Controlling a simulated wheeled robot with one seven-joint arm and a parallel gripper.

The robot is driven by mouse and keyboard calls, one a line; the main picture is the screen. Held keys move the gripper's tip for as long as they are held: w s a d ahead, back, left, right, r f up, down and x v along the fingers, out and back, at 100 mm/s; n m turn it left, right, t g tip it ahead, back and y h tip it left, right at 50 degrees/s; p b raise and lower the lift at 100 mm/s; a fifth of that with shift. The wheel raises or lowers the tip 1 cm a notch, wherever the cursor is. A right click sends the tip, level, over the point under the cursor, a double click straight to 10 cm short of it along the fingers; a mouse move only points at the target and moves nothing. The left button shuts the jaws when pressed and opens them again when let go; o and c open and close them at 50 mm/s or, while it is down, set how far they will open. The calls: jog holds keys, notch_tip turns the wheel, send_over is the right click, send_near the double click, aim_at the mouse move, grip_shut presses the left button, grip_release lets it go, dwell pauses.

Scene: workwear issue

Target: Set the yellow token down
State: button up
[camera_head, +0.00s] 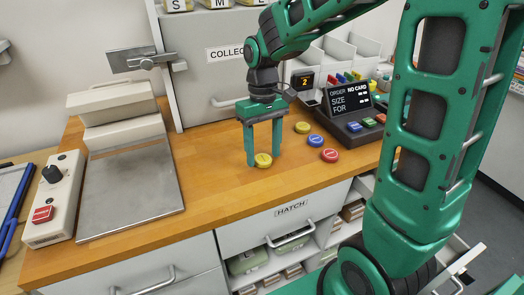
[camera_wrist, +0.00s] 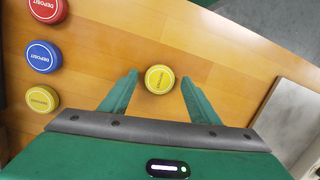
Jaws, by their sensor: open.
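A round yellow token (camera_head: 263,160) lies flat on the wooden counter. My gripper (camera_head: 263,163) points down over it with its two green fingers apart, one on each side of the token. In the wrist view the token (camera_wrist: 159,79) sits between the open fingertips (camera_wrist: 160,85), with a gap to each finger. A second yellow token (camera_head: 302,127) lies further back on the counter. It also shows at the left of the wrist view (camera_wrist: 42,98).
A blue token (camera_head: 315,140) and a red token (camera_head: 330,155) lie right of my gripper. An order terminal (camera_head: 350,98) stands behind them. A metal plate (camera_head: 130,185) and a control box with a red button (camera_head: 52,200) are at left. The counter (camera_head: 215,170) left of my gripper is clear.

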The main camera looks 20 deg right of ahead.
aim_at(262, 153)
notch_tip(262, 153, up, 13)
jog(key=w, duration=0.2)
jog(key=s+d+f+m, duration=0.4)
jog(key=s+d, duration=0.4)
jog(key=s, duration=0.3)
jog(key=s+d+f+m+t, duration=0.1)
jog(key=s+d+f+m, duration=0.3)
jog(key=s, duration=0.8)
jog(key=d+f, duration=0.2)
jog(key=d, duration=0.2)
jog(key=shift+s+d+t, duration=0.3)
